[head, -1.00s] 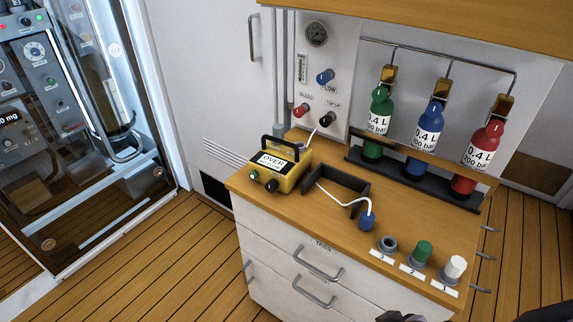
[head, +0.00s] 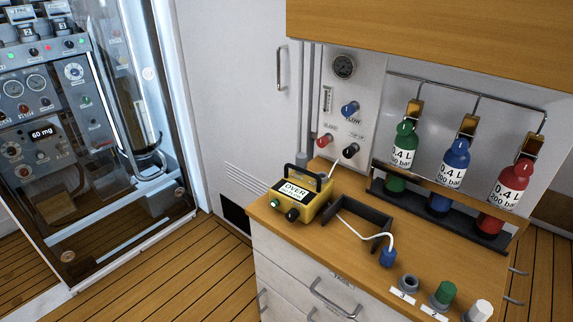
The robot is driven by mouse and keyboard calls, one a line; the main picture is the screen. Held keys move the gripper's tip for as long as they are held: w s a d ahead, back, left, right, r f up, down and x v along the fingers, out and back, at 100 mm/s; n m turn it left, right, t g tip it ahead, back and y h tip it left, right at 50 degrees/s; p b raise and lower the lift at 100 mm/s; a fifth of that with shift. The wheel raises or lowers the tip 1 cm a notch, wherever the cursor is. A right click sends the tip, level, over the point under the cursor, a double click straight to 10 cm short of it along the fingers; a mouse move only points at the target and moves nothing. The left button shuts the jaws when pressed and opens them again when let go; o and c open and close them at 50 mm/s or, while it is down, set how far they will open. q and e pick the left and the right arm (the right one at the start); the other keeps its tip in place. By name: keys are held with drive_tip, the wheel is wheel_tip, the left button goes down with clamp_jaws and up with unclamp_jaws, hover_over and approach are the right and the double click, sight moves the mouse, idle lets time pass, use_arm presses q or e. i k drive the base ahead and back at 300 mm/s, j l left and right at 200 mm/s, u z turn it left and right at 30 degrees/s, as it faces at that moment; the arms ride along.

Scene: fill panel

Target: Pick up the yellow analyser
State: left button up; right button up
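The yellow analyser (head: 313,208) stands upright on the left part of the wooden counter (head: 350,253). It has a black carry handle on top and a label that reads "OVER". A green-lit button and a dark knob are on its front. A black open-topped holder (head: 362,217) is just right of it. A white hose runs over the holder to a blue fitting (head: 388,257) on the counter. Neither of my grippers shows in the head view.
Green (head: 405,148), blue (head: 456,160) and red (head: 512,187) bottles stand in a rack at the back right. Capped sockets line the counter's front right. A gauge panel (head: 347,105) is behind the analyser. A glass-fronted cabinet (head: 90,130) is at left. Floor is clear between.

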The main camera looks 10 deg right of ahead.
sight(302, 186)
drive_tip(key=i+j, duration=0.3)
drive_tip(key=j, duration=0.15)
drive_tip(key=i+j, duration=0.25)
drive_tip(key=j, duration=0.2)
drive_tip(key=i+j, duration=0.3)
drive_tip(key=j, duration=0.15)
